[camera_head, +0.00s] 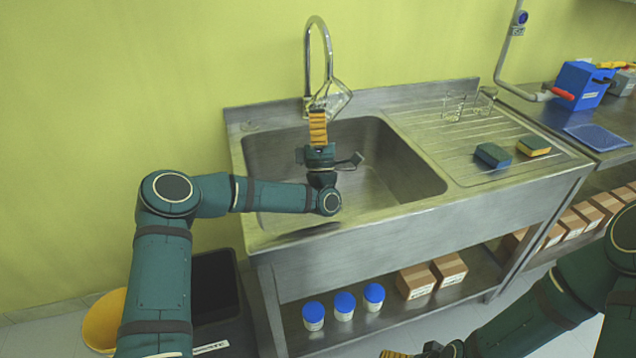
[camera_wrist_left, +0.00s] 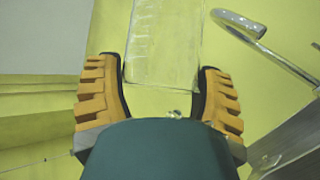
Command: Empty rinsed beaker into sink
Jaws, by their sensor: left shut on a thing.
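A clear glass beaker (camera_head: 335,98) is tilted above the back of the steel sink (camera_head: 390,160), beside the tap (camera_head: 311,60). My left gripper (camera_head: 318,117) is shut on it from the front. In the left wrist view the beaker (camera_wrist_left: 163,45) shows as a pale, see-through shape between the two orange fingers of the left gripper (camera_wrist_left: 163,85). Whether any liquid is in the beaker cannot be told. My right gripper (camera_head: 400,354) is only partly in view at the bottom edge, and its jaws are cut off.
Glass beakers (camera_head: 468,103) stand at the back of the ribbed drainboard (camera_head: 440,135). Blue-lidded jars (camera_head: 344,306) and cartons (camera_head: 415,281) sit on the shelf below.

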